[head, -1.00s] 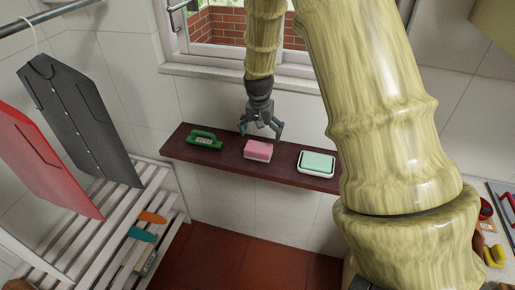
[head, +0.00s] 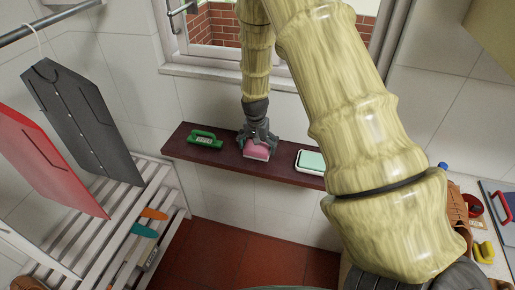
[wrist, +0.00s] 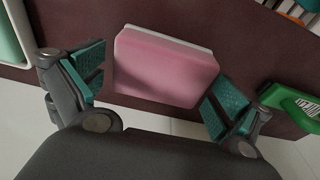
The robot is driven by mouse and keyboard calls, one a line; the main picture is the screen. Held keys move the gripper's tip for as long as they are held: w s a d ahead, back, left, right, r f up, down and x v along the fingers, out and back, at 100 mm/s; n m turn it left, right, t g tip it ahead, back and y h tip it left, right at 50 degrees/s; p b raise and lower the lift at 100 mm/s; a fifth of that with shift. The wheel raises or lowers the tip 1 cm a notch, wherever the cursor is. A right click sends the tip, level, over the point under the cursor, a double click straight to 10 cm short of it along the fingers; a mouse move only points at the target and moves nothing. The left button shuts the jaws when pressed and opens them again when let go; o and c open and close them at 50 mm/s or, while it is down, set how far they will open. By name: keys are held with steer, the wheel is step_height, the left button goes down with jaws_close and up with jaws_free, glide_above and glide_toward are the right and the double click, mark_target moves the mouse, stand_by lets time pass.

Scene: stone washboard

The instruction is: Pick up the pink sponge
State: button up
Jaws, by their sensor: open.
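The pink sponge (head: 256,150) lies on the dark red shelf (head: 228,157) below the window, with a white layer along one edge. In the wrist view the sponge (wrist: 166,66) sits between the two teal-padded fingers of my gripper (wrist: 158,86). My gripper (head: 258,141) is open and reaches down from above, with a finger on either side of the sponge. A small gap shows between the left finger and the sponge. The right finger is very close to the sponge's side; I cannot tell if it touches.
A green-handled brush (head: 205,139) lies left of the sponge on the shelf. A mint-green bar in a white dish (head: 311,161) is to the right. The window and tiled wall stand behind. A white slatted rack (head: 120,217) is at the left.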

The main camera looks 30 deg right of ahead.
steer(key=shift+w+f, duration=0.1)
steer(key=shift+f, duration=0.25)
steer(key=c, duration=0.5)
steer(key=shift+c, duration=0.2)
steer(key=shift+r, duration=0.15)
steer(key=shift+r+b, duration=1.05)
steer(key=shift+r, duration=0.3)
steer(key=shift+s+a+r, duration=0.2)
steer(key=s+a+r+b, duration=0.1)
steer(key=s+a+b, duration=0.4)
steer(key=s+a, duration=0.5)
steer(key=shift+s+r, duration=0.35)
steer(key=shift+s, duration=0.65)
steer(key=shift+c, duration=0.8)
